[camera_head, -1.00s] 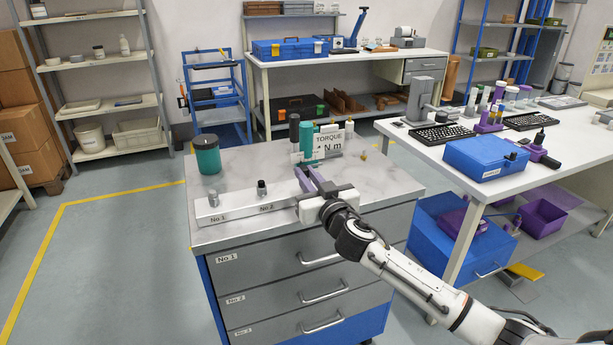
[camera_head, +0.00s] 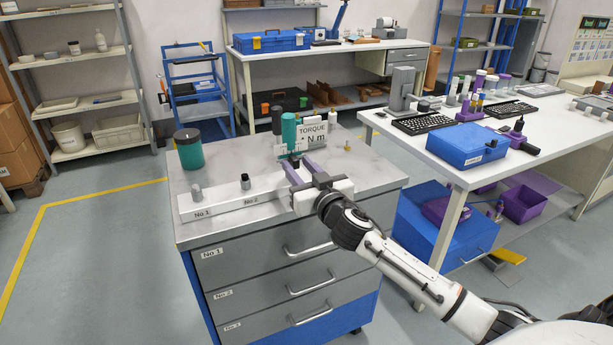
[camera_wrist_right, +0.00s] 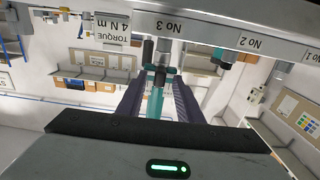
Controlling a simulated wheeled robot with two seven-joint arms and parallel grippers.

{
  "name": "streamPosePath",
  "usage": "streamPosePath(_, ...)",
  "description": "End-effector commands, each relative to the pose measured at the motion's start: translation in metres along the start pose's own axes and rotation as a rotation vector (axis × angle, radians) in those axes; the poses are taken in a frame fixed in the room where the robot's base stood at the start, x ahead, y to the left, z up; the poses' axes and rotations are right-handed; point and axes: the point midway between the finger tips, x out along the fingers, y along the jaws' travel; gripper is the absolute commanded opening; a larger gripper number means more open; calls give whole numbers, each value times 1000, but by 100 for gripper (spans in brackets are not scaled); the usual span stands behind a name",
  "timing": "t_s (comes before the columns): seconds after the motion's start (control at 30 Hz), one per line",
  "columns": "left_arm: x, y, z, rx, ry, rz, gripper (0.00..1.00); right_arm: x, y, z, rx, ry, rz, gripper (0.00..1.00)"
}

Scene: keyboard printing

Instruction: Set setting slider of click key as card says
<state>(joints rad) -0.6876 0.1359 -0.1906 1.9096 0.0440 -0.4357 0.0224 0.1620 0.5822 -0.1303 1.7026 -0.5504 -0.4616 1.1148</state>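A white card (camera_head: 315,133) reading TORQUE stands upright at the back of the cabinet top; in the right wrist view the card (camera_wrist_right: 110,30) reads "TORQUE 4 N m", upside down. A teal upright tool (camera_head: 289,130), seemingly the click key, stands left of it. A white bar (camera_head: 230,205) labelled No 1 and No 2 lies at the front edge; its No 3 label (camera_wrist_right: 172,25) shows in the wrist view. My right gripper (camera_head: 299,167) is over the bar's right end. Its purple fingers are apart, on either side of a teal shaft (camera_wrist_right: 156,100); contact is unclear. My left gripper is out of view.
A grey knob (camera_head: 197,192) and a black knob (camera_head: 245,182) stand on the bar. A teal jar (camera_head: 189,152) with a dark lid stands behind it at left. A white table (camera_head: 400,150) stands at right.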

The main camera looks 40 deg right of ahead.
Motion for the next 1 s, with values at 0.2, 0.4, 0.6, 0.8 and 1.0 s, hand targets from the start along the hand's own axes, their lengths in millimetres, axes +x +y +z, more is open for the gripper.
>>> streamPosePath(0.2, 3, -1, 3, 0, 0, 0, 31, -40, 0, 3, 1, -2, -1, 33)
streamPosePath(0.4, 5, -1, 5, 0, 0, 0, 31, -74, 0, 2, 2, -3, 0, 33)
streamPosePath(0.6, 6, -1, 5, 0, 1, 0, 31, -92, 0, 1, 1, -1, 0, 33)
streamPosePath(0.8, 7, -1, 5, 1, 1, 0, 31, -95, 0, 0, 0, -1, 0, 33)
streamPosePath(1.0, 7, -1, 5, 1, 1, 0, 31, -94, 0, 0, 0, -1, 0, 33)
